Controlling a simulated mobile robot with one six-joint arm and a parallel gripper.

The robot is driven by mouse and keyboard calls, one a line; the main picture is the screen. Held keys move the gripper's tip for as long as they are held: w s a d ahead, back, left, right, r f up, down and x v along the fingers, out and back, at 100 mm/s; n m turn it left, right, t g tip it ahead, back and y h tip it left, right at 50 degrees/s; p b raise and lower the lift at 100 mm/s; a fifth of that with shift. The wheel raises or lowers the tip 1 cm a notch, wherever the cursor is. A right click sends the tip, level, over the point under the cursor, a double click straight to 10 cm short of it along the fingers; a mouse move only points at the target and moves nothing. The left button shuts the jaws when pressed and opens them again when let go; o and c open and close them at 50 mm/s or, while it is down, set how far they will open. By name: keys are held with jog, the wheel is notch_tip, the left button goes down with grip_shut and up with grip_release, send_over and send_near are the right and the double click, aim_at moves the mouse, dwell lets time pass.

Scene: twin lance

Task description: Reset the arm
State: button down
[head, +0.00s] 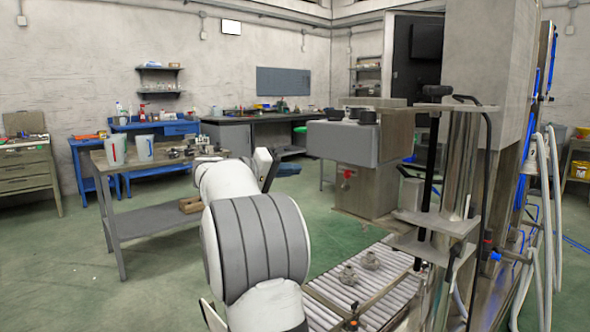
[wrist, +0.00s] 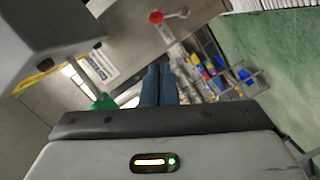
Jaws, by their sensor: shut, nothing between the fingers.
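My white arm (head: 255,240) with grey bands rises from the bottom of the head view and reaches forward over the green floor. Its far end is partly hidden behind its own links, so the fingertips cannot be made out there. In the wrist view my gripper (wrist: 159,68) shows as two dark fingers side by side, shut with nothing between them. The wrist view is tilted. Beyond the fingers are a grey panel with a red knob (wrist: 155,17) and a shelf or bin of colourful items (wrist: 205,75). The fingers appear apart from these.
A workbench (head: 150,208) with two pale cups (head: 144,147) stands left of my arm. A roller conveyor (head: 345,285) lies to the right, beside a tall machine frame (head: 440,220) with hoses. A grey machine (head: 345,140) stands ahead. Green floor (head: 60,270) is open at left.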

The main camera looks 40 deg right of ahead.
dwell(0.4)
jog(key=s+a+r+n+t+y+p, duration=0.1)
jog(key=s+a+y+p, duration=0.4)
jog(key=a+p, duration=0.5)
jog(key=s+a+r+n+t+y+p, duration=0.1)
jog(key=s+a+n+y+p, duration=0.3)
jog(key=s+a+p, duration=0.6)
jog(key=s+a+r+n+t+y+p, duration=0.1)
jog(key=s+a+n+t+y+p, duration=0.2)
jog(key=s+a+y+p, duration=0.4)
jog(key=s+a+p, duration=0.1)
jog(key=a+p, duration=0.3)
jog(key=a, duration=0.6)
jog(key=shift+a+t+y, duration=0.15)
jog(key=shift+t+y, duration=0.15)
jog(key=shift+s, duration=0.1)
